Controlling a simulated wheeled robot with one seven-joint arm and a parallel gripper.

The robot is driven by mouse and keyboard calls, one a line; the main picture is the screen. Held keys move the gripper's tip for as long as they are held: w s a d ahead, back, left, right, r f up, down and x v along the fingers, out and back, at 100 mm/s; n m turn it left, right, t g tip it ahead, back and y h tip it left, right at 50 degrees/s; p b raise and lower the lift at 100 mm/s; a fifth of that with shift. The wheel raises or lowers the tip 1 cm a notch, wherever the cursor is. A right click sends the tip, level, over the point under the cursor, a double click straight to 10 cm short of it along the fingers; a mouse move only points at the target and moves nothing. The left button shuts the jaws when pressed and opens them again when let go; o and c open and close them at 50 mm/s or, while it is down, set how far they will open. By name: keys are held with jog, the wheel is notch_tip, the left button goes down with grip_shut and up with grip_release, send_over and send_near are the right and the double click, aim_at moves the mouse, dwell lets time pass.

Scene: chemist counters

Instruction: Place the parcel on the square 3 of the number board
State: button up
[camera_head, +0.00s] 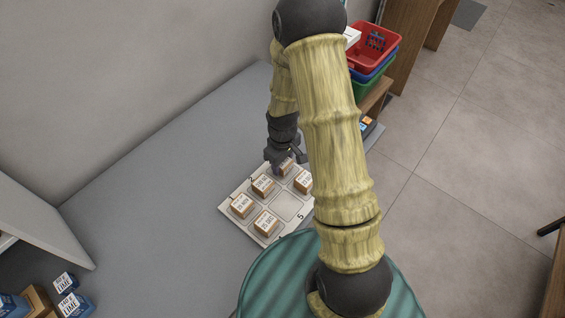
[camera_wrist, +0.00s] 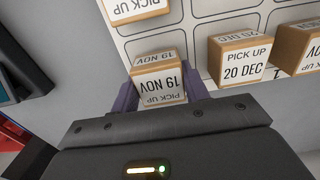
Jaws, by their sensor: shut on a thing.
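The number board (camera_head: 285,206) is a pale panel with outlined squares, lying on the grey counter in the head view. A small white-and-brown parcel (camera_wrist: 158,82), printed "PICK UP 19 NOV", is between my gripper's dark fingers. My gripper (camera_wrist: 160,92) is shut on it. In the head view my gripper (camera_head: 282,163) is at the board's far end, beyond the square marked 2. In the wrist view the held parcel overlaps a corner square of the board. I cannot tell whether it touches the board. No number 3 is readable.
Other parcels stand on the board, including a "20 DEC" parcel (camera_wrist: 240,60) close beside the held one. The square by number 5 is empty. Blue lime boxes (camera_head: 75,303) are at the lower left. Stacked baskets (camera_head: 372,45) stand beyond the counter.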

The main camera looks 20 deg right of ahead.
jog(key=shift+f, duration=0.4)
jog(key=shift+f, duration=0.1)
jog(key=o, duration=1)
notch_tip(320, 180, up, 12)
jog(key=shift+r+b, duration=0.15)
jog(key=shift+b, duration=0.2)
